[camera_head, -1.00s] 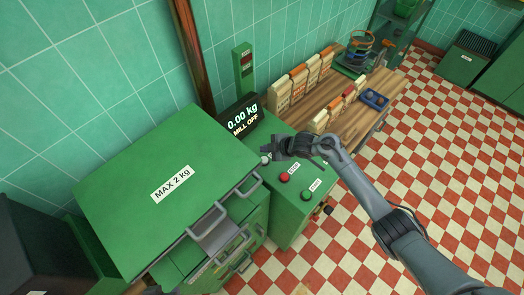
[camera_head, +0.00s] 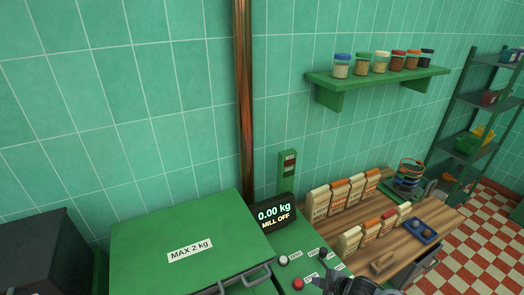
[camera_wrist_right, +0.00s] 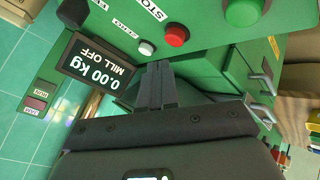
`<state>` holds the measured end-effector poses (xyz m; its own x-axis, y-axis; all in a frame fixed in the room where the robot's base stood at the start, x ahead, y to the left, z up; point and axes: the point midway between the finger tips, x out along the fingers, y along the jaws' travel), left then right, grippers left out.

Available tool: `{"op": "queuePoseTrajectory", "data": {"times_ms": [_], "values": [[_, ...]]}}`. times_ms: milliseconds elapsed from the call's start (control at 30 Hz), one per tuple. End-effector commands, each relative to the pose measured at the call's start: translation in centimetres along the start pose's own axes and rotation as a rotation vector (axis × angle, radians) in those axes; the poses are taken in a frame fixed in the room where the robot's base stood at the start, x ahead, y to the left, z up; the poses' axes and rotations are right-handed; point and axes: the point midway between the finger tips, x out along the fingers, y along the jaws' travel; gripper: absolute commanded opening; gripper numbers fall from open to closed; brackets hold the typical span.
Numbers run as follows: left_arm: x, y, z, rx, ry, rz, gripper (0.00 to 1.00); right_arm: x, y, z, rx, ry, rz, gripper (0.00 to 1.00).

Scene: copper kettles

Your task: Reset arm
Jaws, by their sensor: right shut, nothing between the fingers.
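My right gripper (camera_head: 330,284) shows at the bottom edge of the head view, partly cut off, over the green control panel of the mill. In the right wrist view its fingers (camera_wrist_right: 157,88) are shut together with nothing between them. They point at the panel near the white button (camera_wrist_right: 146,47) and the red stop button (camera_wrist_right: 176,36); whether they touch it I cannot tell. My left gripper is in neither view.
The mill's display (camera_head: 273,216) reads 0.00 kg, MILL OFF. The green box marked MAX 2 kg (camera_head: 190,240) stands left of it. Several paper bags (camera_head: 340,195) stand on the wooden counter (camera_head: 410,232). A wall shelf (camera_head: 375,80) holds several jars.

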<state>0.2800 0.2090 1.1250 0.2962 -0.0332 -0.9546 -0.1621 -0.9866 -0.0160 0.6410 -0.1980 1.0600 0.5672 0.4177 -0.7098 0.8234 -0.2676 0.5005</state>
Motion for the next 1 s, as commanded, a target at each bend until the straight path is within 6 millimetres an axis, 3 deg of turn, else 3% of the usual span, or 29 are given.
{"op": "queuePoseTrajectory", "data": {"times_ms": [267, 467, 567, 800, 900, 1000], "values": [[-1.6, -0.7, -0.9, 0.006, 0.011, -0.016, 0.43, -1.9, -4.3, -1.8, 0.117, -0.090, 0.031, 0.00], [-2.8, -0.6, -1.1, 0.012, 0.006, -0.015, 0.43, -5.6, -8.2, -2.9, 0.278, -0.185, 0.063, 0.00], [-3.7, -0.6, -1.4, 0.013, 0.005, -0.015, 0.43, -9.4, -11.0, -3.6, 0.423, -0.256, 0.080, 0.00], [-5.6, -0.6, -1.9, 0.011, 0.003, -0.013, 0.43, -21.5, -17.6, -4.4, 0.840, -0.443, 0.097, 0.00], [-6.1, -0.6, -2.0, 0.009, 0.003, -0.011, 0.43, -25.6, -19.5, -4.7, 0.975, -0.500, 0.091, 0.00], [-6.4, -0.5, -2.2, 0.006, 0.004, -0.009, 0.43, -28.6, -20.9, -4.9, 1.071, -0.541, 0.084, 0.00]]}}
